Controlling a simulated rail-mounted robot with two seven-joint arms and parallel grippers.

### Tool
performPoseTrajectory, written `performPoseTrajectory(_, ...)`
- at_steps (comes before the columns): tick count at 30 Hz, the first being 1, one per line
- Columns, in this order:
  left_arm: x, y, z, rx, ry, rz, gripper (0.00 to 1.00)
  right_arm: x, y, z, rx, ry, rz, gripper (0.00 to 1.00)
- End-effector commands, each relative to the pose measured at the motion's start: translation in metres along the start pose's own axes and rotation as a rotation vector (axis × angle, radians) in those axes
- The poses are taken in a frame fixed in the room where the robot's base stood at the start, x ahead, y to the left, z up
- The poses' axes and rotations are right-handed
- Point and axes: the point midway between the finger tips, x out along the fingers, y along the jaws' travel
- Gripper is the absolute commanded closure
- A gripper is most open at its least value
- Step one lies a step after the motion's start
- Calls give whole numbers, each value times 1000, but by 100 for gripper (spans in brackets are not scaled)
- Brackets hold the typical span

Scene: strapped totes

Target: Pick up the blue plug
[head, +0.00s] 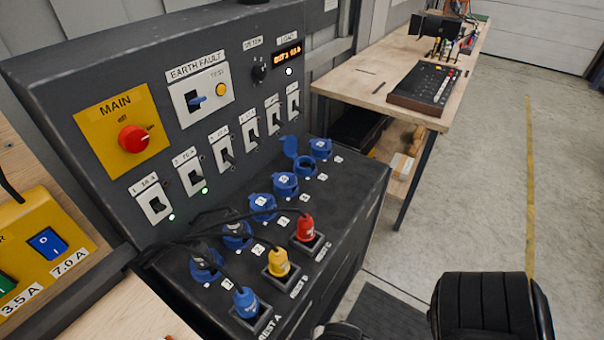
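The blue plug (246,302) stands upright in the holder marked REST A, at the near left end of the sloped lower deck of a dark panel. A black cable runs from its top back to the left. A yellow plug (278,262) stands in REST B and a red plug (305,228) in REST C, each with a black cable. Neither of my gripper's fingers can be made out in the head view.
Behind the plugs runs a row of blue sockets (262,206); one farther back has its lid raised. The dark panel (50,90) carries a red MAIN knob (133,139) and several switches. A yellow box (45,245) is at left. A wooden bench (350,85) stands beyond.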

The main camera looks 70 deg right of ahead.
Motion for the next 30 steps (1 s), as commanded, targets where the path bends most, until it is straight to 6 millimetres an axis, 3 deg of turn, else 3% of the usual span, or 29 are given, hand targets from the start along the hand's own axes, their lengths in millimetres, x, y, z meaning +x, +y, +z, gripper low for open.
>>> performPoseTrajectory(2,0,-1,0,3,0,-2,57,0,0,0,0,0,0,93)
performPoseTrajectory(22,0,-2,0,8,-1,-6,57,0,-3,-1,9,2,-8,29)
performPoseTrajectory(30,-1,0,0,-2,1,1,57,-1,-3,-1,9,2,-7,27)
